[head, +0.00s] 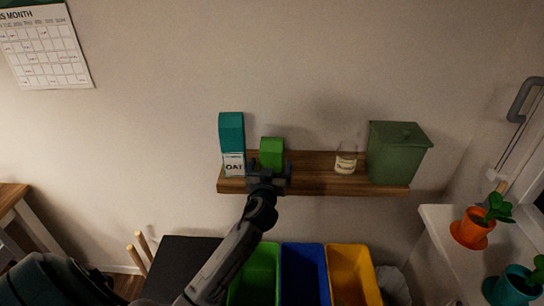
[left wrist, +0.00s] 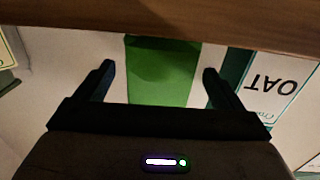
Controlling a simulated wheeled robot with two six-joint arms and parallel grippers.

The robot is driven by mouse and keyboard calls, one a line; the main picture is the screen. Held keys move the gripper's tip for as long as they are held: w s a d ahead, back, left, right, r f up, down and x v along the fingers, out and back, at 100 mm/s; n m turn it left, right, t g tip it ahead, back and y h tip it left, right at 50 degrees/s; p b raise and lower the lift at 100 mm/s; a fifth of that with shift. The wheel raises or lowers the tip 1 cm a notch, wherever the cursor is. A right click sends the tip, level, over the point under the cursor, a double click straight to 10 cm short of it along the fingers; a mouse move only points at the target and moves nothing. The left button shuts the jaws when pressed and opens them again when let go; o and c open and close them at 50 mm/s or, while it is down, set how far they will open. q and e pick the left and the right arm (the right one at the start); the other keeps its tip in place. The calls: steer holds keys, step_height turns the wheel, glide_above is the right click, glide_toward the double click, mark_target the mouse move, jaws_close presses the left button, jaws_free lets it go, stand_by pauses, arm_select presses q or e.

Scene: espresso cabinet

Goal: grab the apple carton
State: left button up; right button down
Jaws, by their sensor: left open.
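A small green carton (head: 271,148), which I take as the apple carton, stands upright on the wooden wall shelf (head: 320,183). No label on it is readable. My left gripper (head: 270,170) is open in front of its lower part, just above the shelf's front edge. In the left wrist view, which is upside down, the green carton (left wrist: 162,88) lies between the two fingers of the left gripper (left wrist: 159,72), with gaps on both sides. I cannot tell whether the fingertips reach past its front face. My right gripper is not in view.
A taller teal OAT carton (head: 231,140) stands close left of the green one; it also shows in the left wrist view (left wrist: 275,88). A glass jar (head: 346,160) and green canister (head: 396,155) stand farther right. Green, blue and yellow bins (head: 304,275) are below.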

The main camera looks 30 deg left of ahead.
mark_target(271, 163)
arm_select(q)
steer(key=x, duration=0.1)
steer(key=p+x, duration=0.2)
steer(key=shift+w+a+r, duration=0.15)
steer(key=shift+w+r, duration=0.05)
steer(key=shift+r, duration=0.05)
steer(key=shift+w+a+f, duration=0.1)
steer(key=shift+w+a, duration=0.1)
steer(key=shift+w, duration=0.1)
steer(key=shift+w+a+f, duration=0.1)
steer(key=shift+w, duration=0.1)
steer(key=shift+c, duration=0.7)
steer(key=c, duration=0.9)
steer(key=shift+c, duration=0.2)
